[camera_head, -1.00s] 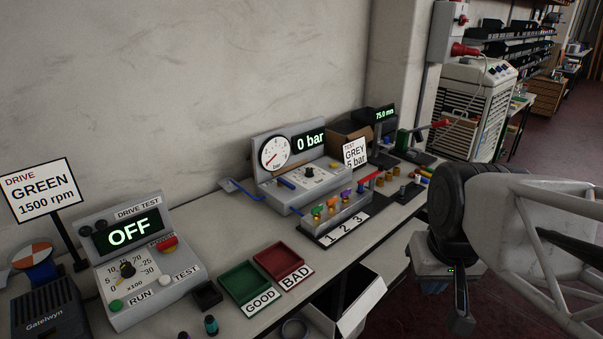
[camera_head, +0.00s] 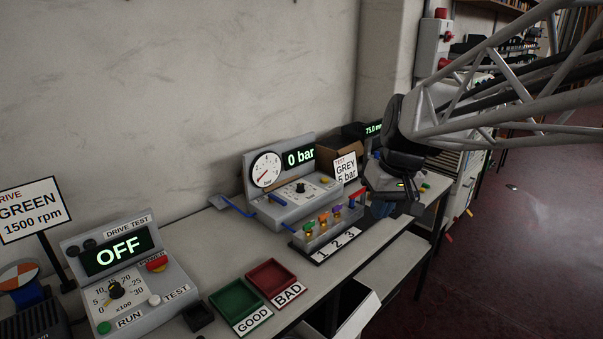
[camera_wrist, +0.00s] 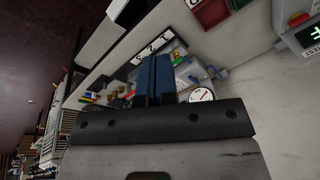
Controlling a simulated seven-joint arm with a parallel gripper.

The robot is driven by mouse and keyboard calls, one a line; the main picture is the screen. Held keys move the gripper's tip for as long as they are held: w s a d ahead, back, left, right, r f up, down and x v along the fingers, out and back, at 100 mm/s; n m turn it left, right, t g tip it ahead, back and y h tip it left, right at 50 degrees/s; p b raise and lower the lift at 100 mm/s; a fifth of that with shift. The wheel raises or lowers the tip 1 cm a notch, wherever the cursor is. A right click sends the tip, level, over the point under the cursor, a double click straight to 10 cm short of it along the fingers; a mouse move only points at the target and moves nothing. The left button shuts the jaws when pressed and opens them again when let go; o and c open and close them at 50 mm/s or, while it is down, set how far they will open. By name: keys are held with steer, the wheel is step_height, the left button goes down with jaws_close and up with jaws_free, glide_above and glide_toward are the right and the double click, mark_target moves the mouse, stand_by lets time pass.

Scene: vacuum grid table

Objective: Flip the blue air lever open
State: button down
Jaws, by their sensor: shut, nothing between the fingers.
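A blue lever (camera_head: 237,207) lies at the left of the grey air unit, angled down toward the unit's base. A second short blue handle (camera_head: 280,199) shows on the unit's front left. I cannot tell for sure which one is the air lever. The grey air unit (camera_head: 290,211) carries a round gauge and a display reading 0 bar. My gripper (camera_head: 381,209) is over the right part of the bench, well right of both blue parts and touching neither. In the wrist view, its blue fingers (camera_wrist: 153,70) are shut together and empty.
A rack (camera_head: 325,232) with coloured valves and labels 1 2 3 stands in front of the unit. The TEST GREY 5 bar sign (camera_head: 345,168) stands to its right. Green (camera_head: 234,298) and red (camera_head: 271,275) trays lie nearer.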

steer(key=w+a+f+n+g+y, duration=0.1)
steer(key=w+a+f+n, duration=0.15)
steer(key=w, duration=0.95)
steer(key=w+a+f+n+y, duration=0.1)
steer(key=w+a+y, duration=0.15)
steer(key=w, duration=1.05)
steer(key=n+g+y, duration=0.1)
steer(key=n+y, duration=0.1)
steer(key=n, duration=0.2)
glide_toward(290, 205)
step_height(290, 205, up, 4)
steer(key=w+d, duration=0.3)
steer(key=shift+s+a+f, duration=0.1)
steer(key=shift+a, duration=0.1)
steer(key=shift+f, duration=0.1)
steer(key=x, duration=1)
steer(key=shift+s, duration=0.15)
steer(key=shift+s+a, duration=1.35)
